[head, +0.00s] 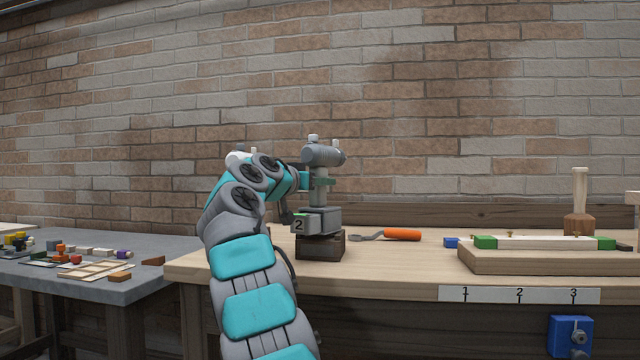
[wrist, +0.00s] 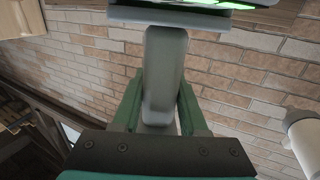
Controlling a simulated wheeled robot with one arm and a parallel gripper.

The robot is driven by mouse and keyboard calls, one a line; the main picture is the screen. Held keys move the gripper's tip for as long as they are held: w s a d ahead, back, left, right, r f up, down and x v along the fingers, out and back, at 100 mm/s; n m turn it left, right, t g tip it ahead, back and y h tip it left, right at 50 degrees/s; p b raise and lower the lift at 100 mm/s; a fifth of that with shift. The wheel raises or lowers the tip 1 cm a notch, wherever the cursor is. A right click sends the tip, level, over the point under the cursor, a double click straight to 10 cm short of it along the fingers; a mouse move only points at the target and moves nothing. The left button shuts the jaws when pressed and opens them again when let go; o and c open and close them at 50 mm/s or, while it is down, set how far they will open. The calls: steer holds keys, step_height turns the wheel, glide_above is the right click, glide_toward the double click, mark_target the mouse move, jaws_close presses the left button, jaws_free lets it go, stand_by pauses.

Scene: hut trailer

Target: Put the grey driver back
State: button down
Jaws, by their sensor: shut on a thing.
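The grey driver (head: 322,153) stands upright, with a thick barrel on top and a wide base marked "2" below. Its base is right over a dark block (head: 320,248) on the workbench; I cannot tell whether it is fully seated. My gripper (head: 321,184) is shut on the driver's handle. In the wrist view my gripper (wrist: 160,105) has its green fingers on both sides of the grey handle (wrist: 164,70). The driver's base shows at the top of that view with a green light.
On the workbench (head: 400,270), an orange-handled tool (head: 402,235) lies right of the block. A wooden board (head: 540,258) with green-ended pieces and a mallet (head: 578,215) are further right. A strip marked 1, 2, 3 (head: 540,294) is on the front edge. A grey table (head: 130,289) holds small parts.

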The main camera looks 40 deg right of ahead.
steer(key=shift+c, duration=2.2)
jaws_free()
steer(key=shift+r+p, duration=0.7)
steer(key=shift+p, duration=0.1)
steer(key=b+v, duration=0.2)
steer(key=v, duration=1)
steer(key=shift+b, duration=0.35)
